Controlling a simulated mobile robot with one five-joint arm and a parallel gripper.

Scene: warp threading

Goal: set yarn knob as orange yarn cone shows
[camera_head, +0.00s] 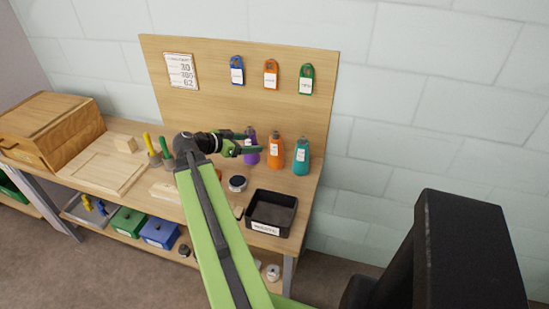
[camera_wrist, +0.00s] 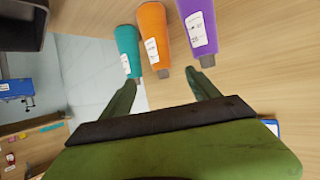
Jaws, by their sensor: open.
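The orange yarn cone (camera_head: 276,152) stands at the back of the bench between a purple cone (camera_head: 251,158) and a teal cone (camera_head: 301,157). It carries a white label too small to read. In the wrist view the orange cone (camera_wrist: 154,30) lies beyond my fingers, its label tilted and unreadable. My gripper (camera_head: 256,143) is open and empty, its fingers pointing toward the cones in front of the purple one. Both fingers also show in the wrist view (camera_wrist: 163,78). A dark round piece with a pale rim (camera_head: 237,183) on the bench may be the knob; its setting is unreadable.
A black labelled tray (camera_head: 250,216) is at the bench's right front. Blue (camera_head: 237,70), orange (camera_head: 271,74) and green (camera_head: 306,79) tags and a number card (camera_head: 181,71) hang on the backboard. A wooden box (camera_head: 45,125) is at left. My arm hides part of the bench.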

